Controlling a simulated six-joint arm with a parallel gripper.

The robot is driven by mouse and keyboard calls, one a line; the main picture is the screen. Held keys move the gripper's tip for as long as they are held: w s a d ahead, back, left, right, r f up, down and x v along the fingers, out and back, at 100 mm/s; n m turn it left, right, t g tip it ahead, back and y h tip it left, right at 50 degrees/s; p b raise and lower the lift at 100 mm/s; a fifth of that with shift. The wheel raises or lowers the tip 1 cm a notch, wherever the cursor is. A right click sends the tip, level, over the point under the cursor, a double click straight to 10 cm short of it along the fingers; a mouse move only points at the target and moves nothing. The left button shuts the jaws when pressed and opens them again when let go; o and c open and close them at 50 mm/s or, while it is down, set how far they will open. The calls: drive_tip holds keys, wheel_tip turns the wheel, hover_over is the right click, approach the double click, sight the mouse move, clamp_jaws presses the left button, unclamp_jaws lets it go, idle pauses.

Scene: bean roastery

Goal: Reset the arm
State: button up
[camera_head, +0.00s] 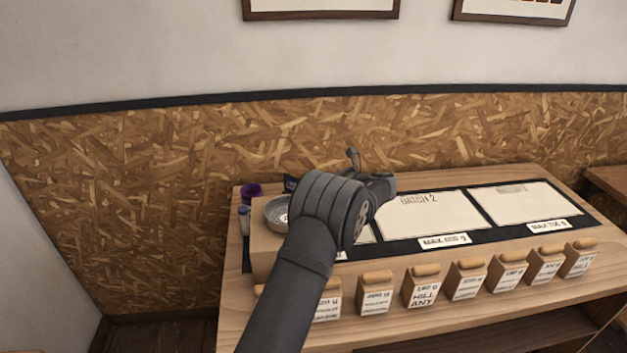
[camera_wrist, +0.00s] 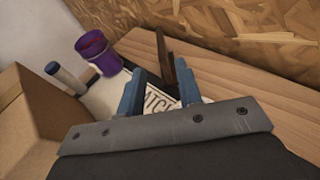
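My gripper (camera_head: 380,187) is over the back left part of the wooden table (camera_head: 560,296), partly hidden behind my arm. In the wrist view, its two blue fingers (camera_wrist: 160,90) stand apart, with nothing visibly held. A white panel with printed letters (camera_wrist: 157,101) shows beyond and between them. A thin dark brown upright thing (camera_wrist: 166,58) stands just past the fingertips; I cannot tell whether it touches them.
A purple cup (camera_wrist: 97,52), also at the table's back left (camera_head: 250,190), stands near a blue-capped cylinder (camera_wrist: 62,76). A metal bowl (camera_head: 275,212) sits on a cardboard box (camera_head: 264,251). Several small labelled bags (camera_head: 422,287) line the front. Panels (camera_head: 515,202) lie right; OSB wall (camera_head: 330,125) behind.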

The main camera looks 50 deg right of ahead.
idle(0.4)
drive_tip(key=x, duration=1.1)
drive_tip(key=shift+w+f, duration=0.2)
drive_tip(key=shift+w, duration=0.15)
wheel_tip(320, 180, up, 2)
drive_tip(key=shift+r, duration=0.15)
drive_tip(key=shift+w+r, duration=0.1)
drive_tip(key=shift+r, duration=0.75)
